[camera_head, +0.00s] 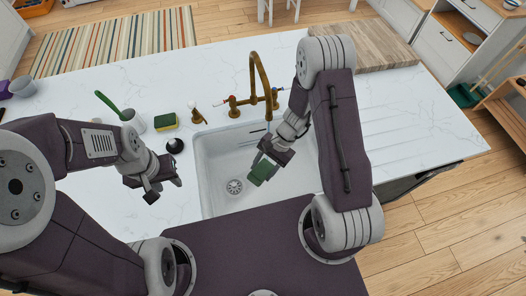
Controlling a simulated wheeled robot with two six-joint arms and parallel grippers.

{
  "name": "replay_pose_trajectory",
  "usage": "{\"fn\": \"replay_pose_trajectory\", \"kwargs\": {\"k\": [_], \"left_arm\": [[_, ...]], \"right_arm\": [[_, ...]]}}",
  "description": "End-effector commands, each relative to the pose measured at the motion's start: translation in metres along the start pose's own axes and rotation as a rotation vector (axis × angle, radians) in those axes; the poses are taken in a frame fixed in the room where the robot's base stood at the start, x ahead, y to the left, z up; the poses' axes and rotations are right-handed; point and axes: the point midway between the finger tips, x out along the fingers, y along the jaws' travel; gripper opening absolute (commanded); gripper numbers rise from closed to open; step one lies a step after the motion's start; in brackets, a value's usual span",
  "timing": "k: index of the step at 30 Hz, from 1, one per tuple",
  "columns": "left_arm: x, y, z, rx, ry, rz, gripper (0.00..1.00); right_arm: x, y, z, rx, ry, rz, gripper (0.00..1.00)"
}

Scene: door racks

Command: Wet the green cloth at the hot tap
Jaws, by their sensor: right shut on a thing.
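The green cloth (263,170) is a small folded piece in my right gripper (266,163), which is shut on it above the white sink (215,145). The brass tap (256,80) arches over the back of the sink, with a handle on each side. The left handle (232,106) has a red mark beside it. A thin bluish streak (268,127) shows below the spout and looks like water; the cloth is in front of and below it, and contact cannot be told. My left gripper (164,190) is open and empty over the counter left of the sink.
A wooden board (372,46) lies at the back right. The right counter (420,125) is clear.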

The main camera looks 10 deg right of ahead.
Motion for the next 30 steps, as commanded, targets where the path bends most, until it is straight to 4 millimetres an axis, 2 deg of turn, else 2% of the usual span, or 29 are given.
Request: {"fn": "replay_pose_trajectory", "kwargs": {"k": [16, 30], "left_arm": [[0.0, 0.0, 0.0, 0.0, 0.0, 0.0, 0.39], [0.005, 0.0, 0.001, 0.0, 0.0, 0.0, 0.39]], "right_arm": [[-0.001, 0.001, 0.003, 0.0, 0.0, 0.0, 0.18], [-0.019, 0.017, 0.052, -0.001, 0.0, 0.0, 0.18]]}}
